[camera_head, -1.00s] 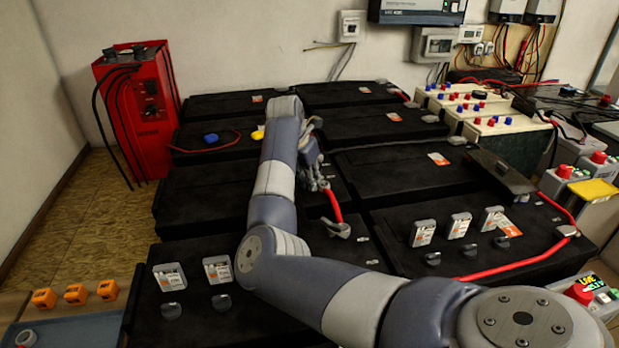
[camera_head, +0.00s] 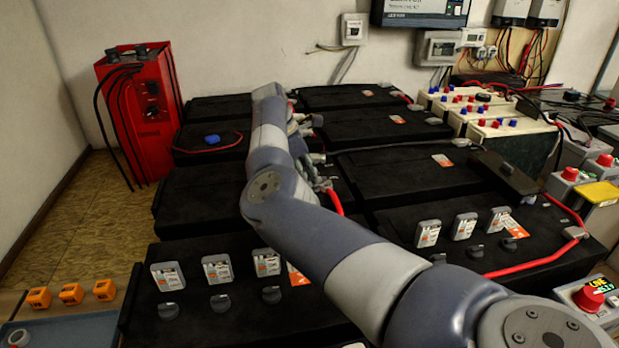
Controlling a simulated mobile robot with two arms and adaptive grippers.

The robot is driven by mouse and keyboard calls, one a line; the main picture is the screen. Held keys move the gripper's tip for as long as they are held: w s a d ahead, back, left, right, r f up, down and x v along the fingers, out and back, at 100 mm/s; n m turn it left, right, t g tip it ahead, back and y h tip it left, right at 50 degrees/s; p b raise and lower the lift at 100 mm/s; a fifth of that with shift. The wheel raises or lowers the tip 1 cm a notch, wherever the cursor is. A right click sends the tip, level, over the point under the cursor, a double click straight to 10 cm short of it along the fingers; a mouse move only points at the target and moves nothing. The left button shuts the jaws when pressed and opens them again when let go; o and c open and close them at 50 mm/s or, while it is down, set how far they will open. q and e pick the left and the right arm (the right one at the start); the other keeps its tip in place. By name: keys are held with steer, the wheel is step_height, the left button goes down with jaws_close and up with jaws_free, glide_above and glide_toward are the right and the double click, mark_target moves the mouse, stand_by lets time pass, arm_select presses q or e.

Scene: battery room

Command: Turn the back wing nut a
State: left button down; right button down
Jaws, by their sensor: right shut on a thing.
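My right arm comes in from the lower right and bends over the black batteries (camera_head: 400,173). My right gripper (camera_head: 306,128) is partly hidden behind my wrist, low over the gap between the left and right battery columns, towards the back. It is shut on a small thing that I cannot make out. The back wing nut cannot be told apart there; the wrist and fingers cover that spot. A red cable (camera_head: 335,202) with a grey end lies just in front of the gripper. My left gripper is not in view.
A red charger unit (camera_head: 150,112) stands at the back left. A blue cap (camera_head: 212,139) lies on a left battery. White batteries with red and blue caps (camera_head: 490,125) stand at the right. Several orange blocks (camera_head: 71,293) lie at the front left. Cards and dark knobs line the front batteries.

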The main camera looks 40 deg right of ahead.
steer(key=shift+w+m, duration=0.15)
steer(key=shift+m, duration=0.55)
steer(key=c, duration=2)
jaws_free()
steer(key=shift+o, duration=0.2)
steer(key=v, duration=0.7)
steer(key=shift+w+r, duration=0.15)
steer(key=shift+r, duration=0.15)
